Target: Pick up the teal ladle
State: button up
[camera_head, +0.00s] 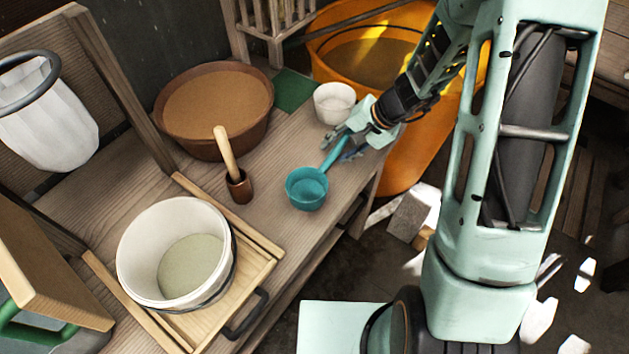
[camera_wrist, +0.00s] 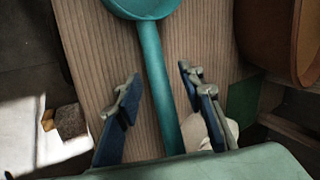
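The teal ladle (camera_head: 307,188) lies on the wooden bench, near its right edge in the head view. Its bowl is toward the camera and its handle runs up to my gripper (camera_head: 347,145). In the wrist view the ladle (camera_wrist: 155,70) has its bowl at the top, partly cut off, and its handle runs down between my fingers. My gripper (camera_wrist: 160,98) is open, with one blue-padded finger on each side of the handle. Gaps show between the pads and the handle. The handle's far end is hidden behind my gripper's body.
A white cup (camera_head: 334,103) stands close beside my gripper. A brown bowl (camera_head: 213,142), a brown cup with a wooden pestle (camera_head: 238,186) and a white bucket (camera_head: 135,250) on a wooden tray (camera_head: 262,262) stand left of the ladle. An orange tub (camera_head: 405,170) stands beyond the bench edge.

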jog(key=shift+f, duration=0.1)
grip_shut()
dwell(0.5)
